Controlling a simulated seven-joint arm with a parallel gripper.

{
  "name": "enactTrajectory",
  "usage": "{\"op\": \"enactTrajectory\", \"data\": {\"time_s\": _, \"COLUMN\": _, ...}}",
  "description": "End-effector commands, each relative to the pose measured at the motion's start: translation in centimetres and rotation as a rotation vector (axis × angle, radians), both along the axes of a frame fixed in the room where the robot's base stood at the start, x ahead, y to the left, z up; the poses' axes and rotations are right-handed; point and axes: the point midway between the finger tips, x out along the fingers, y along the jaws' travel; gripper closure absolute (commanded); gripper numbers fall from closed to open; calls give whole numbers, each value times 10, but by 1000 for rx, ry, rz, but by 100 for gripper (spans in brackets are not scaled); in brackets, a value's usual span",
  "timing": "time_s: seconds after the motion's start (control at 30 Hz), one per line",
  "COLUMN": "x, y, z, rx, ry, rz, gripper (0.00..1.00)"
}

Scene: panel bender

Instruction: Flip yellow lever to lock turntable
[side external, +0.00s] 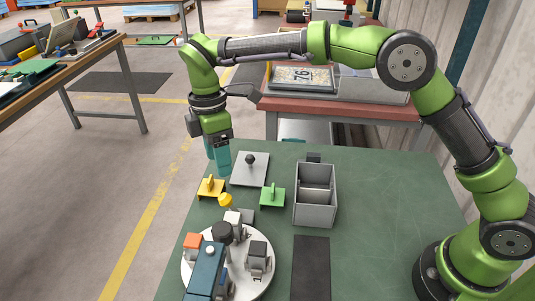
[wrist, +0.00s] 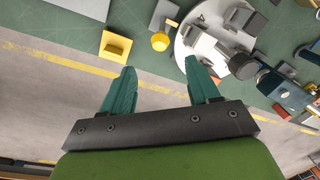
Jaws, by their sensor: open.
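The yellow lever (side external: 226,200) shows as a round yellow knob at the back edge of the white turntable (side external: 236,268). In the wrist view the lever's knob (wrist: 160,41) appears beyond the fingers, roughly centred between them, with the turntable (wrist: 183,50) to its right. My gripper (side external: 217,164) has teal fingers, pointing down above the table's back left part, apart from the lever. In the wrist view my gripper (wrist: 160,66) is open, with nothing between its fingers. The lever's lower part is hard to make out.
A yellow plate with an upright handle (side external: 211,188) lies just behind the lever. A green handled plate (side external: 272,196), a grey plate with a black knob (side external: 250,168) and a grey bin (side external: 315,208) stand nearby. Clamps and a blue block (side external: 205,272) crowd the turntable.

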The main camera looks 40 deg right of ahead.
Motion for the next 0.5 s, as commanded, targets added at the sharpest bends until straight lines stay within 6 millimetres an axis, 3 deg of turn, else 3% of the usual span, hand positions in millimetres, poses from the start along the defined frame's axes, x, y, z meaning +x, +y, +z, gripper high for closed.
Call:
{"op": "enactTrajectory", "data": {"time_s": 0.3, "x": -8, "y": 1, "z": -69, "rx": -2, "ry": 2, "rz": 0, "gripper": 40}}
{"op": "enactTrajectory", "data": {"time_s": 0.5, "x": -10, "y": 2, "z": -97, "rx": 0, "ry": 1, "rz": 1, "gripper": 40}}
